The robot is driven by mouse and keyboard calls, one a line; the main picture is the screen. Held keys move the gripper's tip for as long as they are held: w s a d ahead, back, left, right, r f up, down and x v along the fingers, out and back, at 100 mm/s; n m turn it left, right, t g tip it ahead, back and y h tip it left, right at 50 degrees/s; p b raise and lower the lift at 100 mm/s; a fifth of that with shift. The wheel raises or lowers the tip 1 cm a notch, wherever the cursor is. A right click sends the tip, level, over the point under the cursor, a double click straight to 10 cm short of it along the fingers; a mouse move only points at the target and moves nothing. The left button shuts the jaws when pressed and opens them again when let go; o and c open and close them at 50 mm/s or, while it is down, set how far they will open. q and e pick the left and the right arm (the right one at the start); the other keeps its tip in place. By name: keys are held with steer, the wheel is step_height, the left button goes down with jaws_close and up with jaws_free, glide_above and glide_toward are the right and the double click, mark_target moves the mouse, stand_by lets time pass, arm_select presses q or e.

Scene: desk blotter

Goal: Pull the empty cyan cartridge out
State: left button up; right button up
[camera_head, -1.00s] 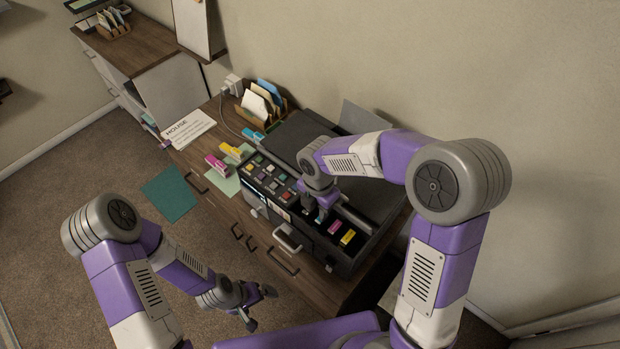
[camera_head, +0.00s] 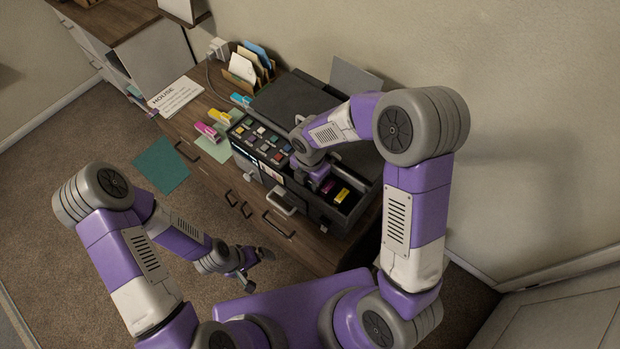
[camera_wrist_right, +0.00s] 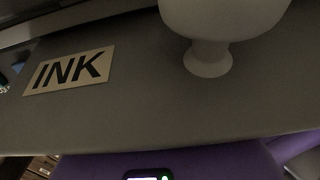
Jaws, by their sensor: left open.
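The printer (camera_head: 283,118) stands on the desk with its ink bay open. A magenta cartridge (camera_head: 327,187) and a yellow cartridge (camera_head: 342,196) sit in the bay. My right gripper (camera_head: 316,180) is down at the bay, left of the magenta one. Its fingers are hidden in the head view, and I cannot tell its jaw state. No empty cyan cartridge shows; the right gripper covers that part of the bay. In the right wrist view an INK label (camera_wrist_right: 69,71) shows on a grey surface beside a pale knob (camera_wrist_right: 209,58). My left gripper (camera_head: 258,266) is open and empty in front of the desk.
A pink item (camera_head: 206,131), a yellow item (camera_head: 220,117) and a cyan item (camera_head: 241,99) stand left of the printer. A HOUSE card (camera_head: 174,96) and a file holder (camera_head: 250,70) are behind. Drawer handles stick out in front.

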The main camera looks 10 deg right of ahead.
mark_target(310, 183)
jaws_close()
steer(key=shift+r, duration=0.1)
steer(key=shift+r, duration=0.1)
step_height(310, 183, up, 6)
steer(key=p, duration=0.6)
steer(key=shift+r, duration=0.25)
stand_by(0.5)
step_height(310, 183, up, 3)
steer(key=p, duration=0.2)
steer(key=shift+p, duration=0.3)
stand_by(0.3)
